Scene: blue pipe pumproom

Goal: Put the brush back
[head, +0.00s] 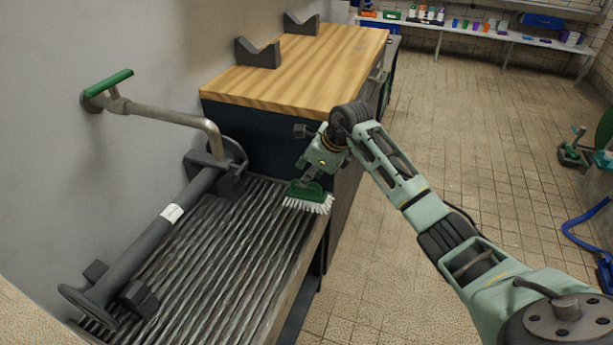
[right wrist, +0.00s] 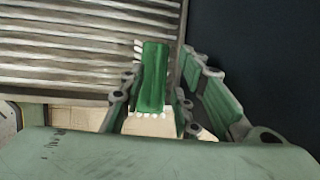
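A brush with a green head and white bristles (head: 308,196) hangs with its bristles downward below my right gripper (head: 312,172). It is over the right edge of the ribbed metal surface (head: 225,255), close to the dark side of the wooden-topped cabinet. I cannot tell if the bristles touch the ribs. In the right wrist view the green brush (right wrist: 153,78) lies between the fingers of my right gripper (right wrist: 153,105), which look shut on it. The fingers partly hide its handle. My left gripper is not in view.
Two black V-shaped blocks (head: 258,54) stand on the wooden top (head: 310,75). The tiled floor (head: 470,130) at right is mostly clear.

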